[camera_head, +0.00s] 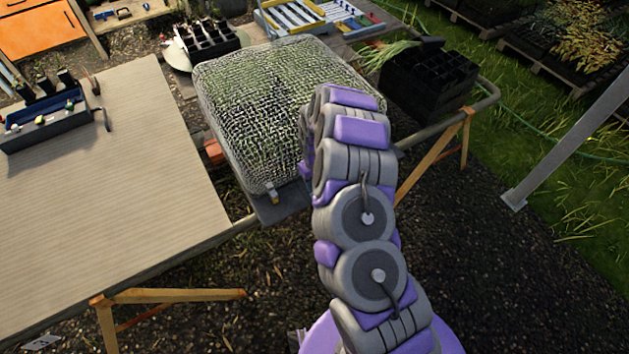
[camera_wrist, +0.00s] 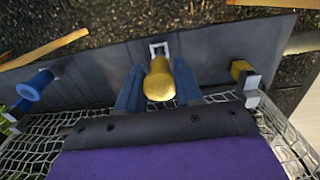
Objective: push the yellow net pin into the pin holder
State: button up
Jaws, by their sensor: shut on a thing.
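The yellow net pin (camera_wrist: 158,82) is in the middle of the wrist view, its rounded end towards the camera. My gripper (camera_wrist: 158,90) has its two blue fingers on either side of the pin, shut on it. A pale square pin holder (camera_wrist: 159,48) shows at the pin's far end, on the dark edge board. The pin's far end lines up with the holder, but I cannot tell how deep it sits. In the camera_head view my arm hides the gripper and the held pin.
A blue pin (camera_wrist: 37,85) sits at the left and another yellow piece with a pale holder (camera_wrist: 245,74) at the right. White net (camera_head: 250,110) covers the plant block.

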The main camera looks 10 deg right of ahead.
jog(key=shift+f+b, duration=0.65)
jog(key=shift+f, duration=1.1)
jog(key=o, duration=1.6)
jog(key=shift+o, duration=0.2)
jog(key=shift+r, duration=0.1)
jog(key=shift+r+p, duration=0.6)
jog(key=shift+r, duration=0.55)
jog(key=shift+r+p, duration=1)
jog(key=shift+r, duration=1.8)
